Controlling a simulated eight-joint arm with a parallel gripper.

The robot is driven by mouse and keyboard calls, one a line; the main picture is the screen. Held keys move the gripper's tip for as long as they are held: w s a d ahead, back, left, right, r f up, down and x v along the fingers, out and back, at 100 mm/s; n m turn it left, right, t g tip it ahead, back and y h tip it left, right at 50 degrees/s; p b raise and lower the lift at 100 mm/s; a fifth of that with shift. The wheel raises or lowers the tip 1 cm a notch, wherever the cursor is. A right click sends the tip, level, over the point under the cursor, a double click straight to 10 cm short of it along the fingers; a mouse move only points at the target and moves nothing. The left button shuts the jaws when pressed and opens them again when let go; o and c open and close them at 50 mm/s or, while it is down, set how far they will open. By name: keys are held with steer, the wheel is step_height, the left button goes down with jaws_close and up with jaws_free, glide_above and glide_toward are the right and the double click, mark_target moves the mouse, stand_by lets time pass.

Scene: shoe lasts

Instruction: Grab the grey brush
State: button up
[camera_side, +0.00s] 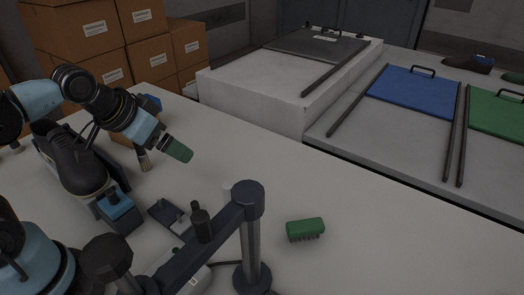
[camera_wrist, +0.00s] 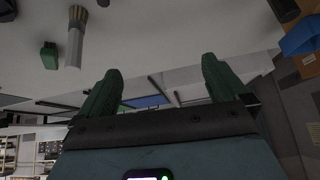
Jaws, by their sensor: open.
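My gripper (camera_side: 178,152) has green fingers and is held above the left part of the table in the side view. In the wrist view its two green fingers (camera_wrist: 160,80) stand wide apart with nothing between them. A grey upright brush-like thing (camera_wrist: 75,40) with a pale end shows at the upper left of the wrist view, apart from the fingers. A pale tip (camera_side: 227,187) behind the stand's arm in the side view may be the same thing; the rest of it is hidden. A green brush (camera_side: 305,227) lies on the table at the right, bristles down.
A dark jointed stand (camera_side: 250,235) rises at the front of the side view and hides part of the table. A small dark tray-like piece (camera_side: 168,215) and a slim brush-like thing (camera_side: 143,160) are at the left. Cardboard boxes (camera_side: 85,35) stand behind. The table's middle is clear.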

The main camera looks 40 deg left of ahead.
mark_target(227, 185)
steer(key=shift+s+a+f+n, duration=0.15)
steer(key=shift+a+f+n, duration=0.1)
steer(key=shift+f+n, duration=0.05)
steer(key=shift+c, duration=1.1)
steer(key=c, duration=0.6)
steer(key=w+d+f+m+g+h, duration=0.1)
steer(key=d+f+m+g+h, duration=0.1)
steer(key=d+m+h, duration=0.2)
steer(key=d+f+m+g+h, duration=0.1)
steer(key=d+f+m+h, duration=0.1)
steer(key=d+m+h, duration=0.2)
steer(key=w+d+f+m+g+h, duration=0.1)
steer(key=d+f+m+g+h, duration=0.1)
steer(key=d+m+h, duration=0.3)
steer(key=shift+w+d+m+g, duration=0.15)
steer(key=shift+d+m, duration=0.1)
steer(key=shift+m, duration=0.7)
steer(key=shift+w+d+m+g, duration=0.15)
steer(key=shift+d+m, duration=0.1)
steer(key=shift+m, duration=0.7)
